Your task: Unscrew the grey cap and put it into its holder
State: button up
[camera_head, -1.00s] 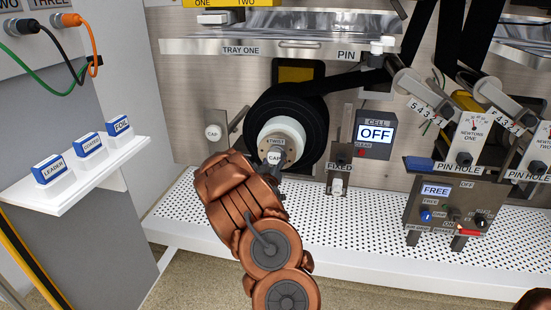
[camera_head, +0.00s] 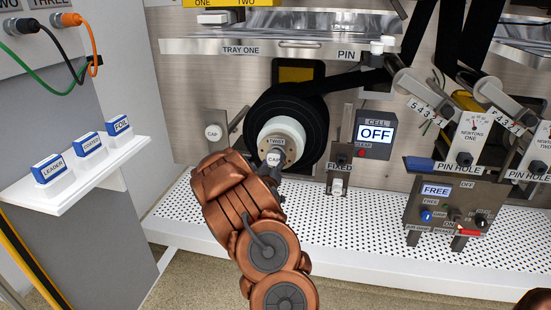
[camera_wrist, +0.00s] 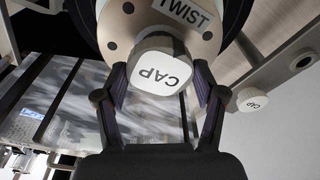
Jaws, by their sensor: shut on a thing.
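The grey cap, a pale rounded block marked CAP (camera_head: 274,159), sits at the front of the round hub marked TWIST (camera_head: 277,142), in the middle of the black roll (camera_head: 255,110). In the wrist view the cap (camera_wrist: 156,78) lies between my two fingers, its lettering tilted and nearly upside down. My gripper (camera_head: 270,164) is shut on it; the wrist view shows a finger at each side (camera_wrist: 160,88). Whether a gap exists between cap and hub is unclear. The holder, a plate with a round piece marked CAP (camera_head: 213,132), is on the wall to the left.
A white perforated shelf (camera_head: 340,218) runs below. A grey post marked FIXED (camera_head: 338,165) and the CELL box (camera_head: 375,133) stand right of the roll. A white ledge with blue-labelled blocks (camera_head: 85,185) is at the left. Black web runs up to the right.

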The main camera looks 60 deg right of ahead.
jog(key=shift+a, duration=0.2)
jog(key=shift+v, duration=0.85)
jog(key=shift+a+r, duration=0.1)
jog(key=shift+a, duration=0.05)
jog(key=shift+a+b, duration=0.75)
jog(key=shift+a, duration=1.65)
jog(key=w+a+f+p, duration=0.1)
jog(key=w+f, duration=0.1)
jog(key=w, duration=0.6)
jog(key=w+a+f+p, duration=0.1)
jog(key=w+f+p, duration=0.1)
jog(key=w, duration=0.7)
jog(key=w+a+f+p, duration=0.1)
jog(key=w+f, duration=0.3)
jog(key=w, duration=0.4)
jog(key=shift+w+a+f, duration=0.25)
jog(key=shift+w, duration=0.1)
jog(key=shift+d, duration=0.1)
jog(key=x, duration=0.5)
jog(key=shift+d+f, duration=0.3)
jog(key=shift+d, duration=0.1)
